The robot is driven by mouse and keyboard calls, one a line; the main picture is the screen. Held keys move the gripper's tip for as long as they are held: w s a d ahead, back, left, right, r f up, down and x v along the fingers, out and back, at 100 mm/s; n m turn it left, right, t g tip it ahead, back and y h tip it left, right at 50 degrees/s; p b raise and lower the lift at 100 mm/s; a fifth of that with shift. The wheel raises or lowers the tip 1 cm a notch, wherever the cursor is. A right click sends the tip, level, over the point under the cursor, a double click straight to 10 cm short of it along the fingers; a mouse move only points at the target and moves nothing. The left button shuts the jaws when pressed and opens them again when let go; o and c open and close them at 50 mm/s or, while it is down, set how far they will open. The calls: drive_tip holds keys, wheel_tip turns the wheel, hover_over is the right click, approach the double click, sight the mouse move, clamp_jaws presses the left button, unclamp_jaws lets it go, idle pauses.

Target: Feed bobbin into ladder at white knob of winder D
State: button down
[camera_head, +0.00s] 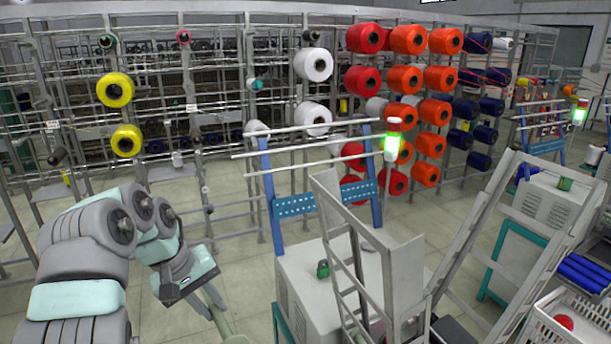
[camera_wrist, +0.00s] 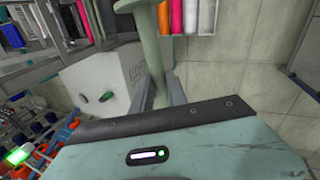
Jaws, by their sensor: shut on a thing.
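My gripper (camera_head: 214,304) is at the lower left of the head view, left of the nearest winder. It is shut on a pale green bobbin (camera_wrist: 154,50), whose shaft stands between the two fingers in the wrist view. In the head view only part of the bobbin (camera_head: 236,339) shows at the bottom edge. The nearest winder (camera_head: 300,272) is a white box with a green knob (camera_head: 323,268) on top. A grey ladder (camera_head: 345,235) slants up in front of it. A second ladder (camera_head: 508,195) stands farther right. I cannot make out a white knob or the letter D.
A blue stand (camera_head: 271,200) with white rods rises behind the nearest winder, with a lit green-and-white lamp (camera_head: 392,142). Yarn racks line the back. A white crate (camera_head: 545,335) is at lower right. Floor (camera_head: 225,215) left of the winder is clear.

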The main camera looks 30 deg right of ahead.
drive_tip(key=s+d+r+m+h+p, duration=0.1)
drive_tip(key=s+d+r+p, duration=0.6)
drive_tip(key=r, duration=0.6)
drive_tip(key=s+d+r+g+p, duration=0.1)
drive_tip(key=s+d+r+p, duration=0.2)
drive_tip(key=d+r+p, duration=0.55)
drive_tip(key=s+d+r+m+h+p, duration=0.1)
drive_tip(key=s+d+r+p, duration=0.35)
drive_tip(key=r+p, duration=0.85)
drive_tip(key=f+b, duration=0.1)
drive_tip(key=b, duration=0.2)
drive_tip(key=s+f+b, duration=0.1)
drive_tip(key=b, duration=0.3)
drive_tip(key=shift+d+f, duration=0.2)
drive_tip(key=shift+d, duration=0.15)
drive_tip(key=shift+s, duration=0.1)
drive_tip(key=shift+f, duration=0.2)
drive_tip(key=shift+s+d+f+b, duration=0.1)
drive_tip(key=shift+d+f+b, duration=0.1)
drive_tip(key=shift+f+b, duration=0.65)
drive_tip(key=shift+w+d+f+b, duration=0.1)
drive_tip(key=shift+d+f+b, duration=0.1)
drive_tip(key=shift+f+b, duration=0.6)
drive_tip(key=shift+s+d+f+b, duration=0.15)
drive_tip(key=shift+f+b, duration=0.35)
drive_tip(key=shift+f, duration=0.65)
drive_tip(key=shift+f, duration=0.1)
